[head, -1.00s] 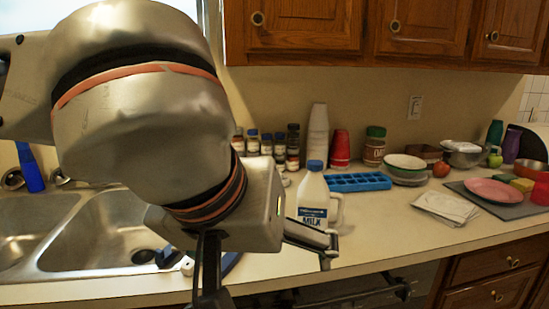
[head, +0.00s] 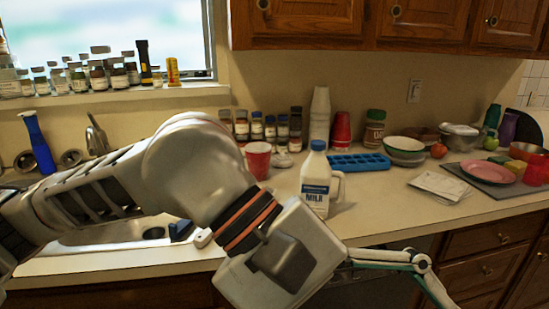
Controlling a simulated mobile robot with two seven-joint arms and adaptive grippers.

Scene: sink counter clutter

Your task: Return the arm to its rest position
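My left arm comes in from the left, low across the sink. Its gripper (head: 408,266) hangs in front of the counter's front edge, below and to the right of the milk jug. A jointed finger linkage shows at its right side; the other finger is hidden or out of frame, so I cannot tell how far it is open. I see nothing held in the part that shows. My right gripper is not in view.
A milk jug (head: 317,182) stands upright near the counter front, with a red cup (head: 258,160) behind left. A blue ice tray (head: 360,162), bowls (head: 405,146) and a pink plate (head: 487,172) lie farther right. The counter (head: 385,215) right of the jug is bare.

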